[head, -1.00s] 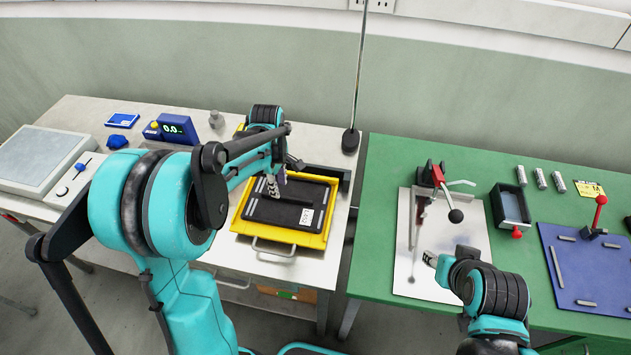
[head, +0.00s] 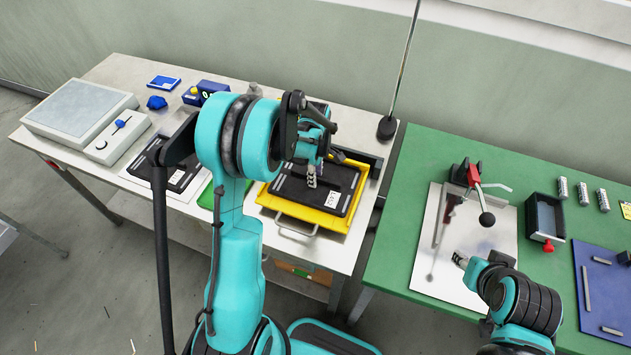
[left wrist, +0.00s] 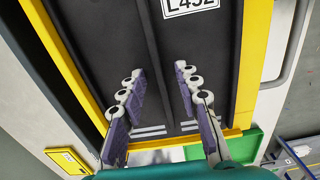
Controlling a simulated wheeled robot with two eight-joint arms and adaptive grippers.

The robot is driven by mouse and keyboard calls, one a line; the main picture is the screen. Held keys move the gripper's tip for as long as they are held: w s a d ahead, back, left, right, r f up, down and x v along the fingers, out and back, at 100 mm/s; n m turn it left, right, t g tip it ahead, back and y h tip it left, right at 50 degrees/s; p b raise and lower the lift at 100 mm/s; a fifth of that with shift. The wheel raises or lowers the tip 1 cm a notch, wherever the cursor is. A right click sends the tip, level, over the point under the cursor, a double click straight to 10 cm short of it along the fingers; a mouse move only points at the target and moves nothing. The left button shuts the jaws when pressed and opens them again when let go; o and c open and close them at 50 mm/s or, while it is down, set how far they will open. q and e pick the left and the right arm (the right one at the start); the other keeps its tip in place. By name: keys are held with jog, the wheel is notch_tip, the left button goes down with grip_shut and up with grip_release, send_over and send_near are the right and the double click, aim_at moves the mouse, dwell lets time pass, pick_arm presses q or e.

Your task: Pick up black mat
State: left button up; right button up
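A black mat (head: 288,188) with a white label lies in a yellow tray (head: 305,215) on the pale table. In the left wrist view the black mat (left wrist: 230,75) fills the middle, its label partly cut off at the top. My left gripper (head: 311,174) is over the mat, pointing down at it. In the left wrist view the two fingers of this gripper (left wrist: 159,76) are apart with only mat surface between them; I cannot tell whether they touch it. My right gripper (head: 461,260) is over the silver plate on the green table; its fingers are too small to read.
A second dark mat (head: 185,176) lies left of my left arm, beside a green item (head: 208,198). A thin pole (head: 403,70) stands behind the tray. A red-handled clamp (head: 473,178) and a dark bin (head: 545,217) are on the green table.

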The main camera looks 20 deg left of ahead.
pick_arm(q)
jog(key=shift+c, duration=0.3)
grip_shut()
